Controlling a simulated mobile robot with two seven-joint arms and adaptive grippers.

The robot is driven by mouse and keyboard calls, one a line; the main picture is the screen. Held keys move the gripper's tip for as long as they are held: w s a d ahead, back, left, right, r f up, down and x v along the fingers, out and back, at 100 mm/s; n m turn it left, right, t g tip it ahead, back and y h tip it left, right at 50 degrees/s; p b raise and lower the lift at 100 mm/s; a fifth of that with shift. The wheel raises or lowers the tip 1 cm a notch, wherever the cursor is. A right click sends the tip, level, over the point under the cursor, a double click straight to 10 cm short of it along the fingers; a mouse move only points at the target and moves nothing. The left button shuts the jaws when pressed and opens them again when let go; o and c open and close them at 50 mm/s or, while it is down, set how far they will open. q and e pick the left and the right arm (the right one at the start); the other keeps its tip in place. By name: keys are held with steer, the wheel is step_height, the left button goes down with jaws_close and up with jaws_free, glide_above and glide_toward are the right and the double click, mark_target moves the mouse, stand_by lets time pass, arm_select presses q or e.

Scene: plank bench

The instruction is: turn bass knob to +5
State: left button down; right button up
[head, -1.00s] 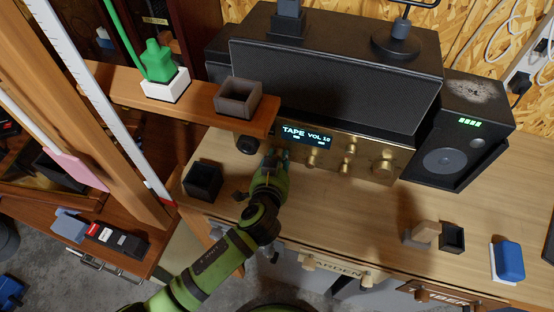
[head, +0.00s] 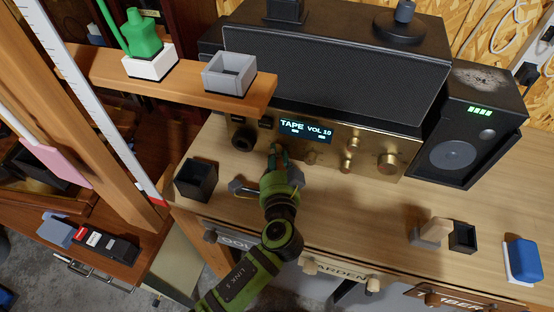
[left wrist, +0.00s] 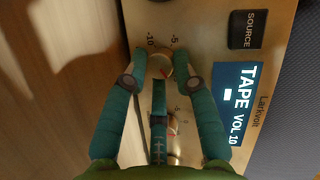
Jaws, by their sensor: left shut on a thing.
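The gold-faced receiver (head: 330,150) stands at the back of the bench, its display (head: 306,130) reading TAPE VOL 10. My left gripper (head: 278,153) is at the front panel, below the display's left end. My right gripper is not in view.
A wooden shelf (head: 190,85) with a grey open box (head: 229,74) overhangs the receiver's left end. A black open box (head: 196,180) stands left of my gripper. A speaker (head: 464,130) stands at the right. The bench's right front holds small items, with clear wood between.

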arm_select(q)
steer(key=shift+a, duration=0.15)
stand_by(0.4)
steer(key=c, duration=1.1)
jaws_free()
steer(key=shift+o, duration=0.4)
steer(key=shift+s, duration=0.2)
steer(key=s, duration=0.3)
steer(key=s+r, duration=0.1)
steer(key=s, duration=0.3)
steer(key=s+r, duration=0.1)
steer(key=s, duration=0.3)
steer(key=shift+s+d, duration=0.2)
steer(key=shift+f, duration=0.1)
